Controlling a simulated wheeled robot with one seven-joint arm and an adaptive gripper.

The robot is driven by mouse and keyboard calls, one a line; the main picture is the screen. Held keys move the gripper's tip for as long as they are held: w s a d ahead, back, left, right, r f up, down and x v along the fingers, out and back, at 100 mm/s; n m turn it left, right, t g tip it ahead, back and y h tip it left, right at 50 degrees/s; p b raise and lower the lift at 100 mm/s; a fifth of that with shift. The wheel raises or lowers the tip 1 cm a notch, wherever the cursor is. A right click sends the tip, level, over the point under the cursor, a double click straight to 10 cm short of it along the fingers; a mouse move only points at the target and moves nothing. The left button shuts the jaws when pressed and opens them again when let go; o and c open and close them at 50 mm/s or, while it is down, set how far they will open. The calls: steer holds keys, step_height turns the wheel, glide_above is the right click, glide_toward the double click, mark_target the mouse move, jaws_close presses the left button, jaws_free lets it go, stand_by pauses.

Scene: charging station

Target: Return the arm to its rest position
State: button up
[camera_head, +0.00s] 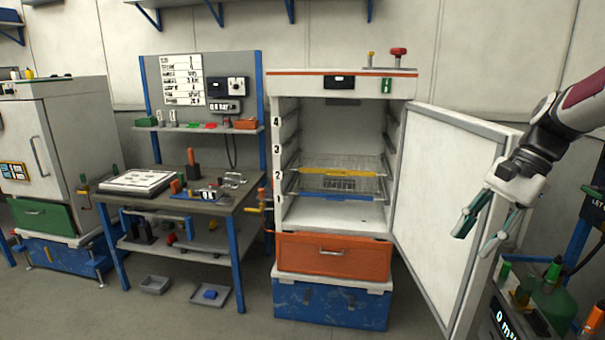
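My gripper (478,240) hangs at the right side of the head view, at the end of my arm (555,125). I cannot tell whether a finger touches the door.
The white cabinet (340,215) stands open with wire racks (342,165) inside and an orange drawer (333,257) below. A workbench (205,205) stands left of it. A green bottle (553,300) and equipment are at the lower right.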

steer(key=s+a+r+n+t+h, duration=0.2)
steer(key=s+a+n+t+h, duration=0.3)
steer(key=s+a+n, duration=0.7)
steer(key=s+a, duration=0.3)
steer(key=s, duration=0.3)
steer(key=shift+s+a+n+t, duration=0.15)
steer(key=shift+s+n+t, duration=0.15)
steer(key=shift+n+t, duration=0.1)
